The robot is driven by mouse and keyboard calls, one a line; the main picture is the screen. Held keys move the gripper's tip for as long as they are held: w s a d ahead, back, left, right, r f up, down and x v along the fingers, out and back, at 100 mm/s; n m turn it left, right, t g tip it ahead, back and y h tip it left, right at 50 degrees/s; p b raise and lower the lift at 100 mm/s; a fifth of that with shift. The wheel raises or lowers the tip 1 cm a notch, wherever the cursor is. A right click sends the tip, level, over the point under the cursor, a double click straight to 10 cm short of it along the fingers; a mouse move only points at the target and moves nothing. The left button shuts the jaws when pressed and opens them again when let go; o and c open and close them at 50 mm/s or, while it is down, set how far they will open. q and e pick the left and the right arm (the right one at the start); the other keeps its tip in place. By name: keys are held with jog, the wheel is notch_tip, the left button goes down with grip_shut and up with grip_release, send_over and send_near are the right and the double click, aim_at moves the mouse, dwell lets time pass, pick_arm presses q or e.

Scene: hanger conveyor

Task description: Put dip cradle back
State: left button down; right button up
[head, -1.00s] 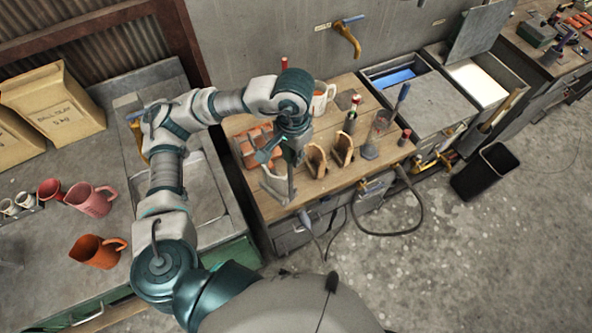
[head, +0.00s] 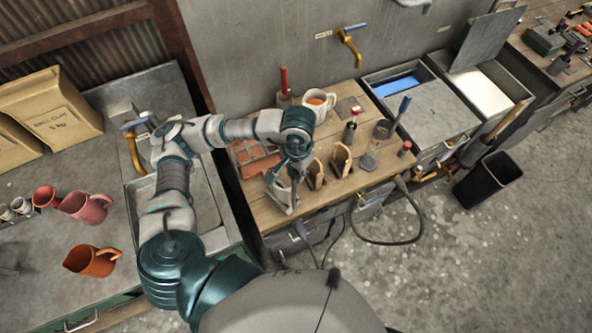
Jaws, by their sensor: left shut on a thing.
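The dip cradle seems to be the pale grey piece (head: 282,197) at the near left end of the wooden bench. My left gripper (head: 290,176) comes down over it from above and is shut on it; the arm hides much of the hold. I cannot tell whether the cradle touches the bench top. Two upright brown wooden holders (head: 316,173) and (head: 341,161) stand just right of the gripper. My right gripper is out of the picture.
A black bin (head: 488,181) stands on the floor at right.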

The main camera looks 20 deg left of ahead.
pick_arm(q)
jog(key=shift+a+f, duration=0.15)
jog(key=shift+f, duration=0.1)
jog(key=shift+f, duration=0.15)
jog(key=c, duration=1.1)
grip_release()
jog(key=shift+o, duration=0.4)
